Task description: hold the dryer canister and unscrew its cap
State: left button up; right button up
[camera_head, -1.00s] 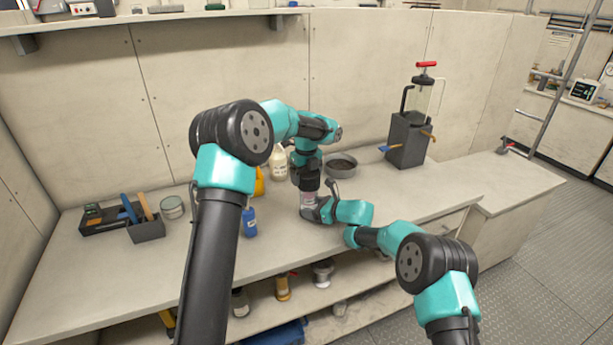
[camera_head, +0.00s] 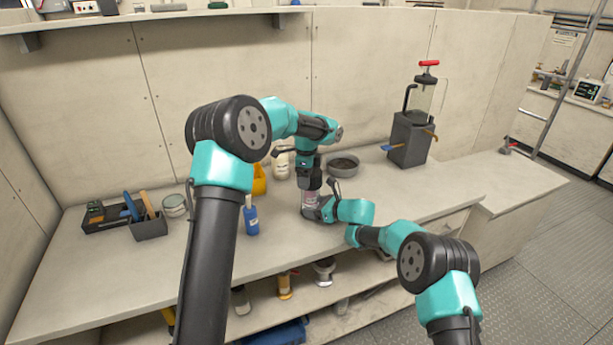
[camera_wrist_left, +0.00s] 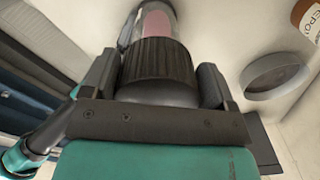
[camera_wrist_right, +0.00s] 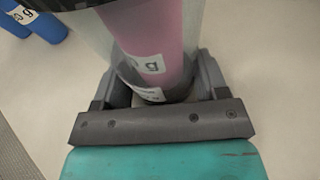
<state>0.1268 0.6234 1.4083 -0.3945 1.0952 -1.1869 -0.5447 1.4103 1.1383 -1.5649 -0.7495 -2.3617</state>
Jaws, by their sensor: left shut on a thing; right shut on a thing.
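The dryer canister (camera_head: 309,199) stands upright on the bench, a clear cylinder with pink contents and a white label. The pink contents and label fill the middle of the right wrist view (camera_wrist_right: 160,38). Its black ribbed cap (camera_wrist_left: 160,62) is on the top end. My left gripper (camera_head: 311,176) reaches down from above and is shut on the cap, one finger on each side. My right gripper (camera_head: 313,210) comes in low from the side and is shut around the canister body. The cap's seam with the body is not clear.
A blue bottle (camera_head: 251,219) stands left of the canister. Behind are a yellow container (camera_head: 259,180), a cream bottle (camera_head: 282,168) and a round grey dish (camera_head: 343,165). A pump on a dark block (camera_head: 409,140) stands at right.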

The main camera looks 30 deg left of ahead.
pick_arm(q)
jog(key=shift+w+d+r, duration=0.1)
jog(key=shift+w+r, duration=0.05)
jog(key=shift+r, duration=0.05)
pick_arm(e)
jog(key=shift+s+a, duration=0.25)
jog(key=shift+s, duration=0.05)
pick_arm(q)
jog(key=shift+r, duration=0.35)
jog(key=shift+r, duration=0.45)
pick_arm(e)
jog(key=shift+f, duration=0.1)
pick_arm(q)
jog(key=shift+r, duration=0.15)
pick_arm(e)
jog(key=shift+w+d, duration=0.2)
jog(key=shift+w, duration=0.05)
pick_arm(q)
jog(key=shift+r, duration=0.1)
jog(key=shift+r, duration=1.9)
pick_arm(e)
jog(key=o, duration=1.3)
jog(key=shift+o, duration=0.2)
